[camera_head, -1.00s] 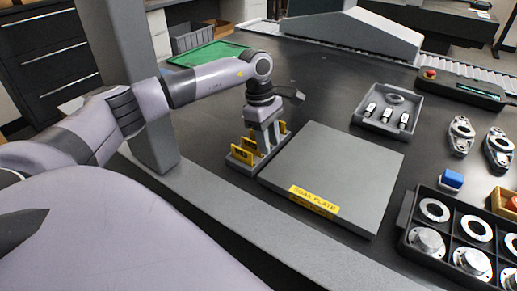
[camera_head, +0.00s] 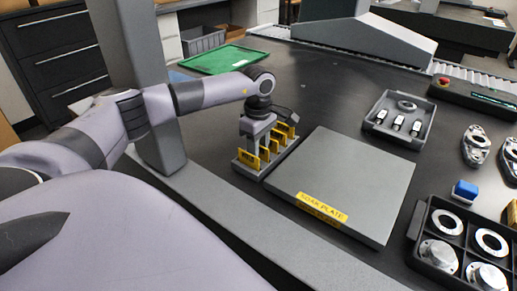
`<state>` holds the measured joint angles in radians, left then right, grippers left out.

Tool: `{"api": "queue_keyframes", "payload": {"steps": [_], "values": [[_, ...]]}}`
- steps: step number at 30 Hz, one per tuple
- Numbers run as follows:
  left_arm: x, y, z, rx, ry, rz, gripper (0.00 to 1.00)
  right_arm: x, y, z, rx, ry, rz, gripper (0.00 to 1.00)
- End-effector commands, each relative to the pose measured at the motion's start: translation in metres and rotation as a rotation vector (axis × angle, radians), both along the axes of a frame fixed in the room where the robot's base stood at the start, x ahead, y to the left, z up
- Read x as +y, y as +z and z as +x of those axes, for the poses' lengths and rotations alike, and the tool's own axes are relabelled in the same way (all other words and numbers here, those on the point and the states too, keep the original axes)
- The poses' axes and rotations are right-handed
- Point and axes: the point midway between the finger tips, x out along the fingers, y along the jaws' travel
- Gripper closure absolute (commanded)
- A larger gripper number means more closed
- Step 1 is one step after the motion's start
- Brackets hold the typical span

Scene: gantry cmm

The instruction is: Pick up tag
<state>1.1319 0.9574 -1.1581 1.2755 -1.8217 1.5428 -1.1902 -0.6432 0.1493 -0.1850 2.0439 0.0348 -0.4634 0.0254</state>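Several yellow tags (camera_head: 246,158) stand upright in a row in a small grey rack (camera_head: 250,171), left of the soak plate. My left gripper (camera_head: 262,145) points down over the rack, among the tags nearer its front-left end. Its fingers partly hide the tags behind them. Whether the fingers are closed on a tag is too small to tell. My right gripper is not in view.
The grey soak plate (camera_head: 345,180) lies right of the rack. Behind it are a grey tray (camera_head: 372,128) with small parts and a green mat (camera_head: 222,59). A compartment tray (camera_head: 415,238) holds metal rings, beside a blue block (camera_head: 465,190). A grey gantry column (camera_head: 140,75) stands left.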

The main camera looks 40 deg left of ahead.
Motion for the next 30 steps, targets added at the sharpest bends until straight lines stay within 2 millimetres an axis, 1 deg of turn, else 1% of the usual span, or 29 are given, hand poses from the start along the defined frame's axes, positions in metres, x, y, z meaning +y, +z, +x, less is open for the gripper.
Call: {"api": "queue_keyframes", "payload": {"steps": [2, 3, 5, 6, 15, 20, 23, 26, 30], "values": [[0.000, 0.000, 0.000, 0.000, 0.000, 0.000, 0.65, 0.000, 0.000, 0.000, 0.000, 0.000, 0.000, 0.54], [0.000, 0.000, 0.000, 0.000, 0.000, 0.000, 0.78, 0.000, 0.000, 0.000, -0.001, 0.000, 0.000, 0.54], [0.000, 0.000, 0.000, 0.000, 0.000, 0.000, 0.97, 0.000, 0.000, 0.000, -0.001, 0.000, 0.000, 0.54], [0.000, 0.000, 0.000, 0.000, 0.000, 0.000, 1.00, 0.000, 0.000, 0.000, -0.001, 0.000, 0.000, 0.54], [0.000, 0.001, 0.000, 0.000, 0.000, -0.001, 1.00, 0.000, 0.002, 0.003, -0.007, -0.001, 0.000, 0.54], [0.000, 0.007, 0.000, -0.001, 0.000, -0.001, 1.00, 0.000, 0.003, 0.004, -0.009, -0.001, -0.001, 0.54], [0.000, 0.017, 0.001, -0.002, 0.000, -0.001, 1.00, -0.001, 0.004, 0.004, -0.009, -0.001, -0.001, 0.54], [0.000, 0.033, 0.001, -0.004, 0.001, -0.002, 1.00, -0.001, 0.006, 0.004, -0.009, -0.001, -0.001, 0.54], [0.000, 0.065, 0.001, -0.005, 0.000, -0.001, 1.00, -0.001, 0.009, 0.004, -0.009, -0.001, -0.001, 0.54]]}}
